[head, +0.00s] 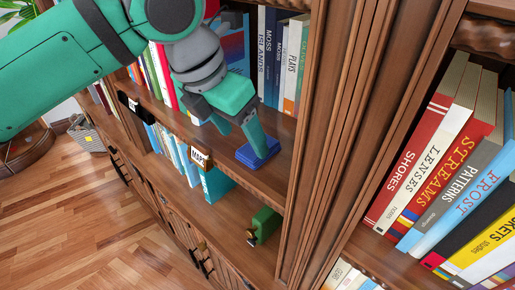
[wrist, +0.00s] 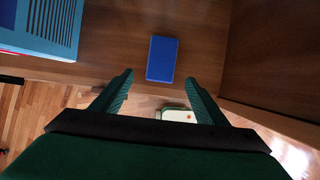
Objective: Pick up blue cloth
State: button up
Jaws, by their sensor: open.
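The blue cloth (head: 258,153) is a small flat, folded-looking rectangle on the wooden shelf board, near its front edge in the head view. It also shows in the wrist view (wrist: 162,58), lying just beyond the fingertips and roughly centred between them. My gripper (wrist: 159,80) is open with nothing between its green fingers. In the head view my gripper (head: 255,143) points down at the cloth, and a finger hides part of it. I cannot tell whether the fingertips touch the cloth or the shelf.
Upright books (head: 268,60) stand behind the cloth on the same shelf. A wooden post (head: 325,110) rises to the right. A large blue-covered book (wrist: 40,25) lies left of the cloth in the wrist view. A lower shelf holds a green object (head: 264,225).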

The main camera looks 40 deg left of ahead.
aim_at(246, 154)
jog(key=shift+w+d, duration=0.15)
jog(key=shift+w, duration=0.8)
jog(key=shift+x, duration=2.55)
jog(key=shift+w, duration=0.15)
jog(key=c, duration=1.1)
